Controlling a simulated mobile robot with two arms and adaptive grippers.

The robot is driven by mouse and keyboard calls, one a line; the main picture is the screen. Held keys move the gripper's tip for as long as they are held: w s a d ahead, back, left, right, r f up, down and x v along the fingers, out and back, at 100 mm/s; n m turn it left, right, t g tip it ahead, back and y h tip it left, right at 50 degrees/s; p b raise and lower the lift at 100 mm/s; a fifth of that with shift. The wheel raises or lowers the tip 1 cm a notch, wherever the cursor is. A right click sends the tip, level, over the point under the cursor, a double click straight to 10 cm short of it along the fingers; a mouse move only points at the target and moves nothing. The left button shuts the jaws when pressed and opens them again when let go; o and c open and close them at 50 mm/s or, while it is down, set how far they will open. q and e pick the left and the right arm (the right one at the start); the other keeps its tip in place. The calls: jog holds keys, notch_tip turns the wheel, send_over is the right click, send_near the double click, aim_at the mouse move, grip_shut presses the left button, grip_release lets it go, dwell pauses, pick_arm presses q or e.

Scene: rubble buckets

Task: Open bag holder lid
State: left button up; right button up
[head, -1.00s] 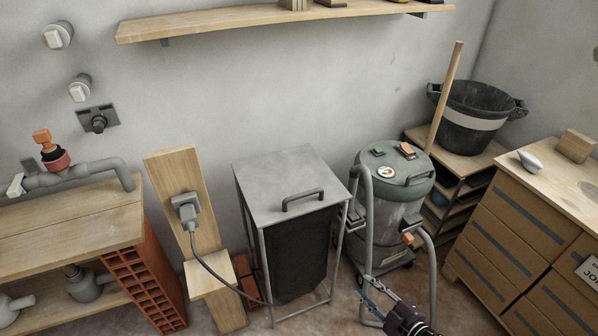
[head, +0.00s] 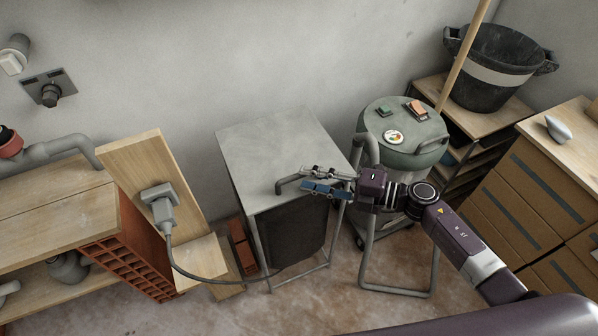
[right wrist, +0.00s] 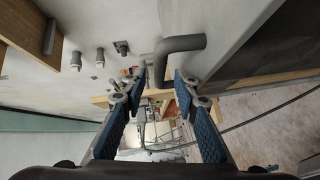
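The bag holder (head: 258,230) is a metal frame with a dark bag under a flat grey lid (head: 270,140). The lid lies closed. Its bent tube handle (head: 284,185) is near the front edge, and my right gripper hides its right part. The handle (right wrist: 180,43) also shows in the right wrist view, just ahead of the fingertips and partly between their lines. My right gripper (head: 306,180) is at the handle with its fingers apart; the right wrist view shows them (right wrist: 153,93) spread and empty. Contact with the handle cannot be told. My left gripper is out of view.
A green-topped vacuum (head: 402,130) with a tube frame stands close right of the holder, behind my arm. A plank with a plug (head: 160,208) and its cable are at left. A wooden cabinet (head: 520,200) stands at right.

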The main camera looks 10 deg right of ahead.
aim_at(303, 177)
jog(key=shift+x, duration=1.8)
jog(key=shift+w+d+f, duration=0.1)
jog(key=shift+c, duration=0.2)
grip_shut()
